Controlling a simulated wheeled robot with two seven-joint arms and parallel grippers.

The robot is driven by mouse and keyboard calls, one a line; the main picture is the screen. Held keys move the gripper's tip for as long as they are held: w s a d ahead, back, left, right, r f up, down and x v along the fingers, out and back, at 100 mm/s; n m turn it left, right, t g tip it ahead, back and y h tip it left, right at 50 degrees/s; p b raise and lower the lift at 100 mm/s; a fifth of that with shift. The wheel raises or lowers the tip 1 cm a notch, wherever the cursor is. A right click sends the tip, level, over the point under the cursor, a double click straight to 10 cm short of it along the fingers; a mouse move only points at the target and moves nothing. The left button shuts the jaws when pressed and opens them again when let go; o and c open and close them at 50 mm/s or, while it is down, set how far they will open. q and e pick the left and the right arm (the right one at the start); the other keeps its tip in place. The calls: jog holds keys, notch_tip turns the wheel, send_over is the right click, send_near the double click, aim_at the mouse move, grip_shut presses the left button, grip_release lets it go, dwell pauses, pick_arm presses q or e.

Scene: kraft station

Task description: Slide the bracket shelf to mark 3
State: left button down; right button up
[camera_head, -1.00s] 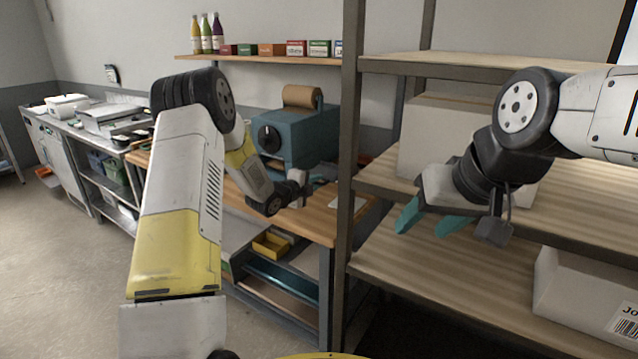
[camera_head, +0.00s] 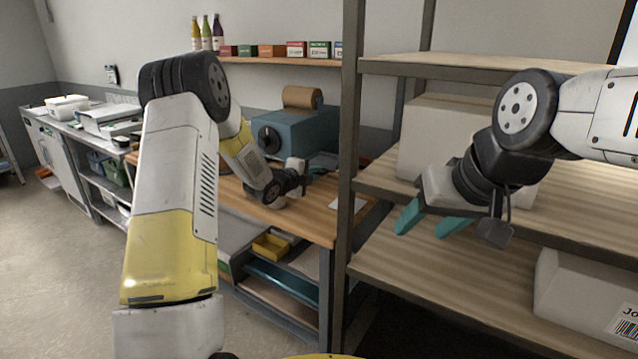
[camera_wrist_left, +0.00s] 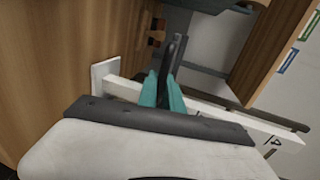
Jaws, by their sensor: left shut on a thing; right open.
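In the left wrist view, my left gripper (camera_wrist_left: 163,92) has its teal fingers shut on a dark upright piece (camera_wrist_left: 174,56), which seems to be part of the bracket shelf. A white rail (camera_wrist_left: 222,113) runs across behind the fingers, with a black "4" near its right end; mark 3 cannot be made out. In the head view, my left gripper (camera_head: 312,170) is small, over the wooden workbench (camera_head: 318,222) in front of the blue machine (camera_head: 298,131), and its hold is unclear there. My right gripper (camera_head: 432,222) is open and empty in front of the rack.
A metal-framed rack (camera_head: 352,150) with wooden shelves stands right of the workbench, its post close to my left gripper. It holds a large pale box (camera_head: 425,130) and a white box (camera_head: 580,290). A wall shelf (camera_head: 270,61) carries bottles and small boxes.

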pick_arm(q)
notch_tip(320, 180, up, 12)
jog(key=shift+r, duration=0.2)
jog(key=c, duration=1.6)
grip_release()
jog(key=shift+w, duration=0.1)
jog(key=shift+o, duration=0.5)
jog(key=shift+f, duration=0.1)
jog(key=v, duration=0.7)
jog(key=shift+s+a, duration=0.15)
jog(key=shift+s, duration=0.2)
